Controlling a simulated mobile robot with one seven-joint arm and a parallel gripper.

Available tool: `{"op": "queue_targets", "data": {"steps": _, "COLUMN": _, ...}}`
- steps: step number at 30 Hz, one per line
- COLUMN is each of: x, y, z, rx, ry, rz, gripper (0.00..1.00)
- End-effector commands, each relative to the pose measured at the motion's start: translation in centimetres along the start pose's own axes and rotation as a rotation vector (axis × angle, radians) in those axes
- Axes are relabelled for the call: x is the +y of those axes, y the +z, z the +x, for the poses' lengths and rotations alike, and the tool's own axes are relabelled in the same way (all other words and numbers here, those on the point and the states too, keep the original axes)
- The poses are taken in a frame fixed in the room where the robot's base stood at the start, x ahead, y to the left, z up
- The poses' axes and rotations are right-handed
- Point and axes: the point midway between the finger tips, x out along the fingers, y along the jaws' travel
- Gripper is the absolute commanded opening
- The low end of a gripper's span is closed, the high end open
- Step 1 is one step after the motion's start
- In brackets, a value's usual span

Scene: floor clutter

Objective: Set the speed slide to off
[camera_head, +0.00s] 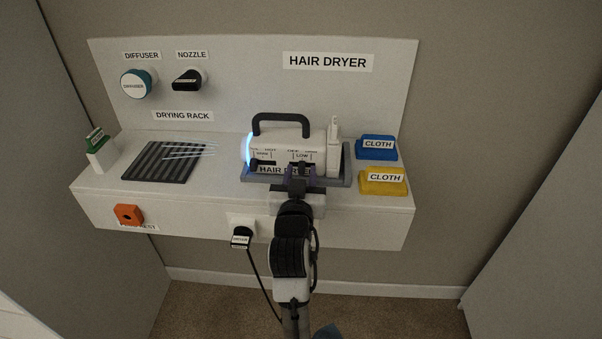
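The hair dryer (312,144), a white cylinder with a black top handle, lies sideways in a grey cradle (342,178). Its left end has a glowing blue ring, and pale streaks stretch left from it. Small labels and dark slides show on its front; a "LOW" label sits right of the middle, just above my gripper. My gripper (302,172) is at the dryer's lower front, over the cradle's front edge. It covers part of the "HAIR DRYER" label and the slide there. The slide's setting and any contact are too small to make out, as is the finger gap.
A drying rack (158,162) stands left of the dryer. A blue cloth (377,153) and a yellow cloth (382,188) lie right. A plug (241,238) with a hanging cord and an orange block (128,214) are on the shelf's front. The diffuser (136,84) and nozzle (187,80) hang behind.

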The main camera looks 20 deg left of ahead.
Motion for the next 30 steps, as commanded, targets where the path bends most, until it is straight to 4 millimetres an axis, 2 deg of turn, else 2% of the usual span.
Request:
{"op": "queue_targets", "data": {"steps": 2, "x": 0.0, "y": 0.0, "z": 0.0, "rx": 0.0, "ry": 0.0, "rz": 0.0, "gripper": 0.36}}
{"op": "queue_targets", "data": {"steps": 10, "x": 0.0, "y": 0.0, "z": 0.0, "rx": 0.0, "ry": 0.0, "rz": 0.0, "gripper": 0.01}}
{"op": "queue_targets", "data": {"steps": 19, "x": -0.1, "y": 0.0, "z": 0.0, "rx": 0.0, "ry": 0.0, "rz": 0.0, "gripper": 0.0}}
{"op": "queue_targets", "data": {"steps": 26, "x": -2.3, "y": 0.1, "z": 0.0, "rx": 0.001, "ry": -0.002, "rz": 0.0, "gripper": 0.0}}
{"op": "queue_targets", "data": {"steps": 30, "x": -2.4, "y": 0.0, "z": 0.0, "rx": 0.0, "ry": 0.0, "rz": 0.0, "gripper": 0.0}}
